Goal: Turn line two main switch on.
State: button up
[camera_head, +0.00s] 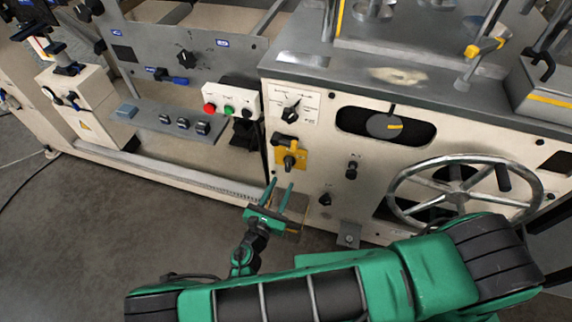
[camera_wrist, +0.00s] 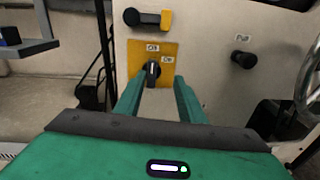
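A black rotary switch (camera_head: 290,161) sits on a yellow plate (camera_head: 303,160) on the cream machine front. In the wrist view the switch (camera_wrist: 152,70) has its handle about upright, and small labels on the yellow plate (camera_wrist: 137,61) are too small to read surely. I cannot tell from the labels whether this is the line two main switch. My gripper (camera_head: 279,194) is open and empty, in front of and a little below the plate. In the wrist view its two fingers (camera_wrist: 160,98) point at the plate, one on each side of the switch's line, seemingly apart from it.
A black handle (camera_head: 285,139) sits just above the plate. Above it is a white dial panel (camera_head: 294,106). A button box (camera_head: 229,105) is to the left, a large handwheel (camera_head: 462,188) to the right. Black knobs (camera_head: 352,168) stick out beside the plate. Floor on the left is clear.

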aim_at(287, 164)
jog(key=shift+n+t+y, duration=0.4)
jog(key=shift+n+y, duration=0.1)
jog(key=shift+n, duration=0.2)
jog(key=x, duration=0.6)
jog(key=a+f+x, duration=0.1)
jog(key=x, duration=0.2)
jog(key=shift+w+d, duration=0.2)
jog(key=shift+w, duration=0.3)
grip_shut()
